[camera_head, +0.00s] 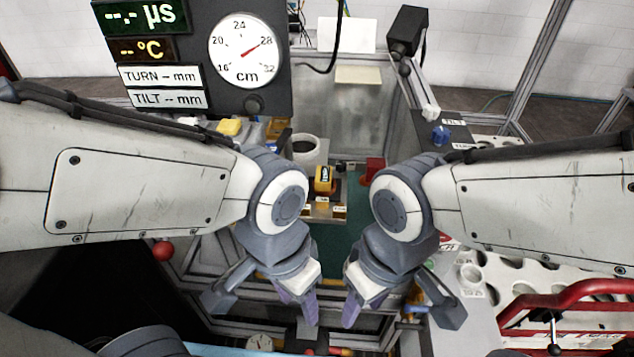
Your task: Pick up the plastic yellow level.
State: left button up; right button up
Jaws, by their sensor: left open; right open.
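A yellow and black object (324,180) stands near the middle of the view, on a small platform at the far end of the green surface. A yellow block (229,127) lies among small items at the upper left, behind my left arm. I cannot tell for sure which of these is the plastic yellow level. My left gripper (262,301) is open and points down at lower centre-left, nearer than both yellow things. My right gripper (399,306) is open and points down at lower centre-right. Nothing shows between the fingers of either one.
A white cup-like container (304,150) stands behind the yellow and black object, and a red block (373,169) is to its right. A red-handled frame (575,297) and a holed white rack (500,275) are at lower right. The green surface (343,248) between my grippers looks clear.

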aim_at(323, 181)
jog(key=z, duration=0.05)
jog(key=k, duration=1.6)
jog(key=z, duration=0.75)
jog(key=i, duration=1.3)
jog(key=u, duration=1.2)
jog(key=i, duration=0.45)
jog(key=z, duration=0.05)
